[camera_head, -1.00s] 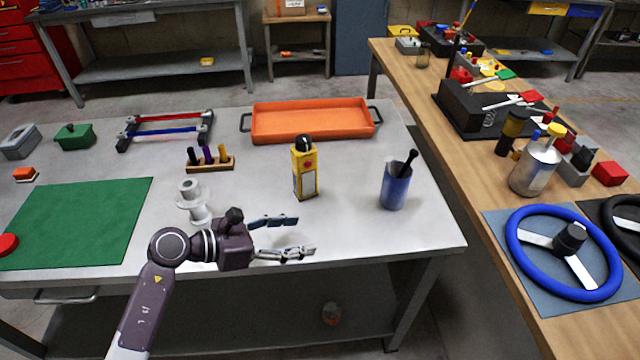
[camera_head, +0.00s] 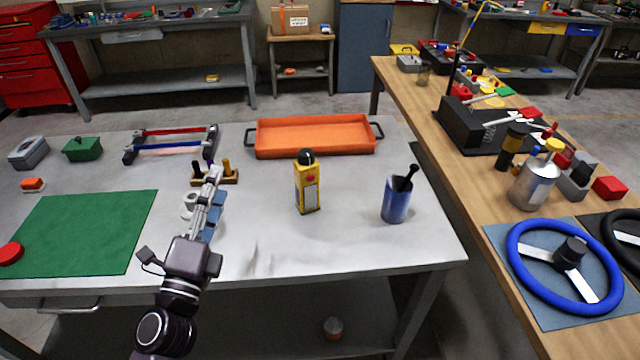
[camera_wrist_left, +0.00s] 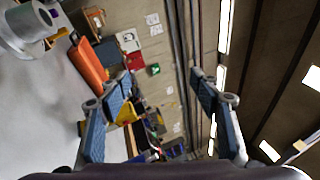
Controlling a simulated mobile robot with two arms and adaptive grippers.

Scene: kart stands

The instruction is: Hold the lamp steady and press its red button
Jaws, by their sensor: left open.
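The lamp (camera_head: 307,188) is a yellow box with a black top and a red button on its front. My right gripper is not in view.
A white spool-like part (camera_head: 189,204) is partly hidden behind my left gripper. A wooden holder (camera_head: 231,180) stands just beyond the fingers. An orange tray (camera_head: 315,151) lies behind the lamp, and a blue cup (camera_head: 395,204) stands to its right. The table front before the lamp is clear.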

